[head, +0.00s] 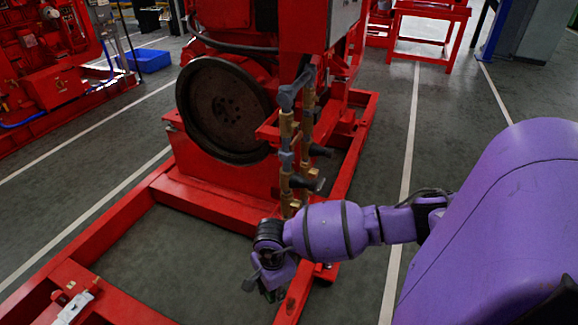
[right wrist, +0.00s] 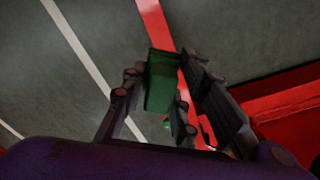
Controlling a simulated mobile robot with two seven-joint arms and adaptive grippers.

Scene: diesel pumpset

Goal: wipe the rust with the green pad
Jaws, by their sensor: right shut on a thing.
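My right gripper (head: 266,284) hangs low over the front right of the red base frame (head: 110,224) in the head view. It is shut on the green pad (right wrist: 161,82), which shows between the fingers in the right wrist view. In the head view only a small dark green bit of the pad shows below the gripper. I cannot make out a clear patch of rust in either view. The round flywheel (head: 222,108) on the engine has a dark brownish face, well behind the gripper. My left gripper is not in view.
Brass and grey pipework (head: 287,150) with valves stands upright just behind my right wrist. A small white part (head: 73,307) lies on the frame at the lower left. A blue tray (head: 148,60) and a red stand (head: 430,28) are farther back. The floor inside the frame is clear.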

